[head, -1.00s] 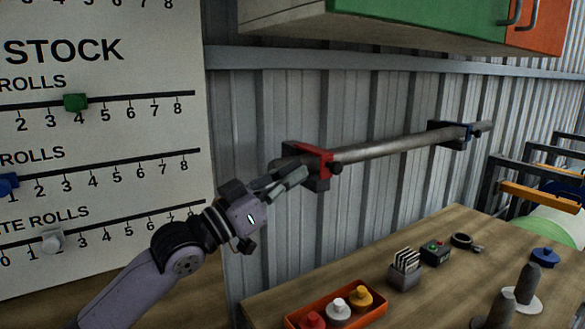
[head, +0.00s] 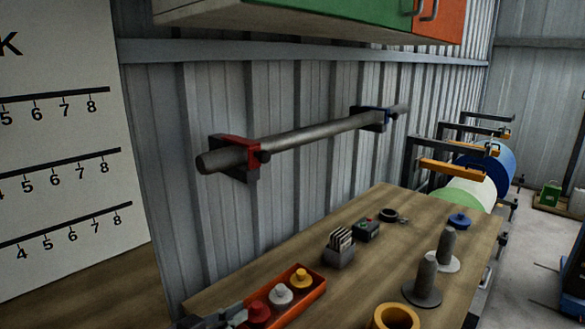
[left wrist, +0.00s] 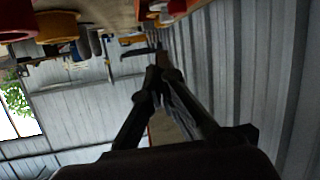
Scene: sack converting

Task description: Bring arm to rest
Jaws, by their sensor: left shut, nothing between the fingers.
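My left gripper (head: 236,314) shows at the bottom edge of the head view, beside the red end of the orange tray; most of its arm is out of frame. In the left wrist view its two fingers (left wrist: 158,76) meet at the tips with nothing between them. I cannot tell whether it touches the tray. My right gripper is in neither view.
The wooden bench (head: 385,235) carries an orange tray (head: 300,308) of coloured knobs, a card holder (head: 340,248), grey spindles and a yellow ring (head: 395,317). A grey bar (head: 310,133) in red and blue brackets hangs on the corrugated wall. A stock board (head: 60,180) stands at left.

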